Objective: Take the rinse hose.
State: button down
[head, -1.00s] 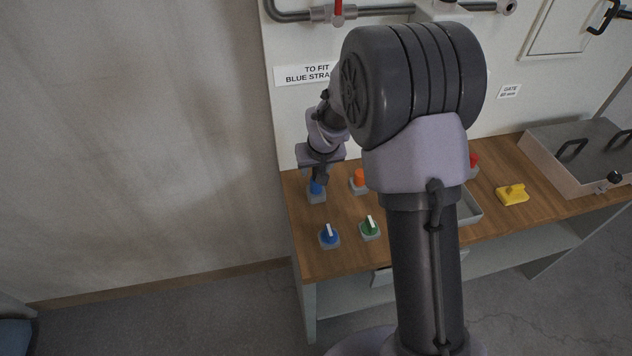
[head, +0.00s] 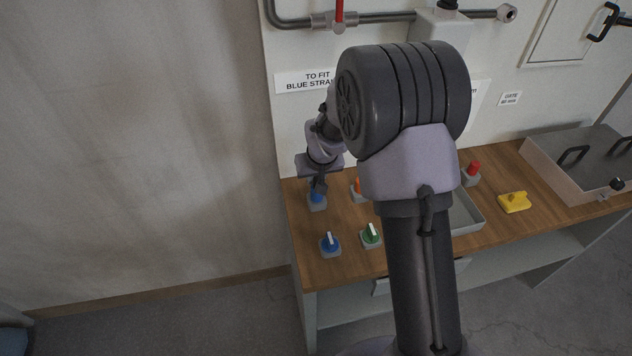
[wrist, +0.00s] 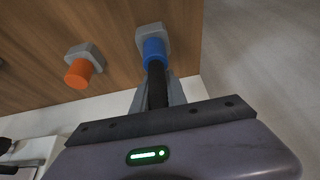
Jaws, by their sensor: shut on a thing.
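My gripper (head: 318,188) is at the far left of the wooden bench, just above a blue round piece (head: 317,200) on a small grey block. In the wrist view my gripper (wrist: 157,95) points at this blue piece (wrist: 153,50). Its fingers are shut on a black round piece (wrist: 157,78) that stands in line with the blue piece and touches it or nearly so. I cannot tell whether this black piece is the end of the rinse hose; no length of hose shows. My arm hides part of the bench.
An orange post (wrist: 78,73) stands close beside. Blue (head: 330,244) and green (head: 370,236) knobs sit in front. A red piece (head: 473,169), a grey tray (head: 468,216), a yellow object (head: 514,202) and a lidded box (head: 575,165) are to the right. A pipe (head: 385,18) runs along the panel.

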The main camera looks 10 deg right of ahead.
jog(key=p+v, duration=0.1)
jog(key=v, duration=0.2)
jog(key=shift+w+d+r+p, duration=0.1)
jog(key=shift+w+r+p, duration=0.1)
jog(key=shift+r+p, duration=0.25)
jog(key=s+d+r+b, duration=0.1)
jog(key=s+d, duration=0.4)
jog(key=s, duration=0.9)
jog(key=shift+s+b, duration=0.25)
jog(key=shift+b, duration=0.5)
jog(key=c, duration=2)
grip_release()
jog(key=shift+d+r, duration=0.1)
jog(key=shift+r, duration=0.05)
grip_shut()
